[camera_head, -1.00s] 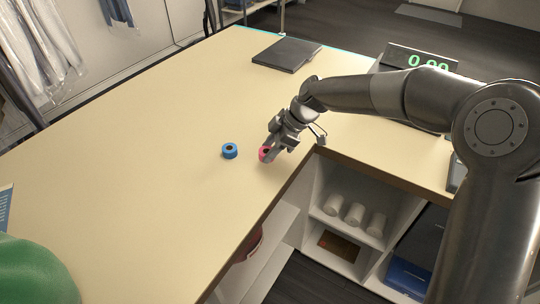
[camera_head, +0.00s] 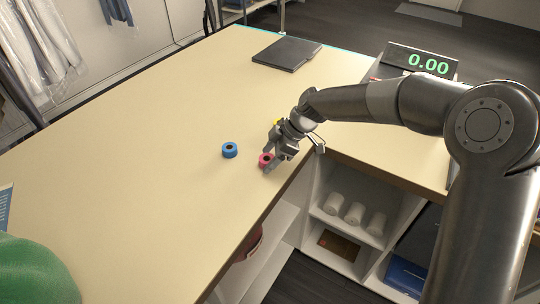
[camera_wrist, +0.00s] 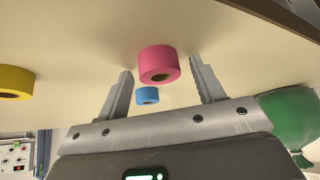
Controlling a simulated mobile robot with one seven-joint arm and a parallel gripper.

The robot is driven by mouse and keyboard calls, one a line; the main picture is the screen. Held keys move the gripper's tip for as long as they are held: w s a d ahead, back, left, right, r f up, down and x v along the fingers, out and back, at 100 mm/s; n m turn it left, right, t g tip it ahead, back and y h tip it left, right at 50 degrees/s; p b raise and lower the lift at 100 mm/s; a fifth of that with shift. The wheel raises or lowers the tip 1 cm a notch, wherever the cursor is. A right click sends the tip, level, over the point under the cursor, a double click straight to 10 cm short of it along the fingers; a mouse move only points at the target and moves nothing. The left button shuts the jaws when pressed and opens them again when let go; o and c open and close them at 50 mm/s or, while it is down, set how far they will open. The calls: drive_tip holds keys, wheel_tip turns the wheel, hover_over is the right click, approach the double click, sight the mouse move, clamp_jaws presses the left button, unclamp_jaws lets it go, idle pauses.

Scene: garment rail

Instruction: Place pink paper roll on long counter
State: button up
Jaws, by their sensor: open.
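The pink paper roll (camera_head: 265,160) stands on the cream long counter (camera_head: 150,130), close to its front edge. It also shows in the wrist view (camera_wrist: 158,64), between the two fingers and apart from both. My gripper (camera_head: 272,158) is open around or just beside the roll, low over the counter. In the wrist view the fingers (camera_wrist: 160,88) are spread, with a gap on each side of the roll. Part of the roll is hidden behind a finger in the head view.
A blue roll (camera_head: 230,150) stands left of the pink one. A yellow roll (camera_wrist: 14,82) is near, mostly hidden behind my gripper in the head view. A dark flat folder (camera_head: 287,53) lies at the back, a 0.00 display (camera_head: 421,62) at right, a green bag (camera_head: 35,272) front left.

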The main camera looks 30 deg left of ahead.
drive_tip(key=v, duration=1.2)
drive_tip(key=shift+r, duration=0.15)
drive_tip(key=s+d+r+m+t+h, duration=0.25)
drive_tip(key=d+m, duration=0.35)
drive_tip(key=d, duration=0.6)
drive_tip(key=s+d+r+m+t+h, duration=0.1)
drive_tip(key=s+d+r+m+t, duration=0.15)
drive_tip(key=d+m, duration=0.6)
drive_tip(key=s+d+m+t+h, duration=0.1)
drive_tip(key=s+d+m, duration=0.4)
drive_tip(key=d, duration=0.5)
drive_tip(key=s+d+r+m+t+h, duration=0.1)
drive_tip(key=s+d+m+t, duration=0.2)
drive_tip(key=s+d+m, duration=0.2)
drive_tip(key=shift+s+d, duration=1.65)
drive_tip(key=shift+d, duration=1.4)
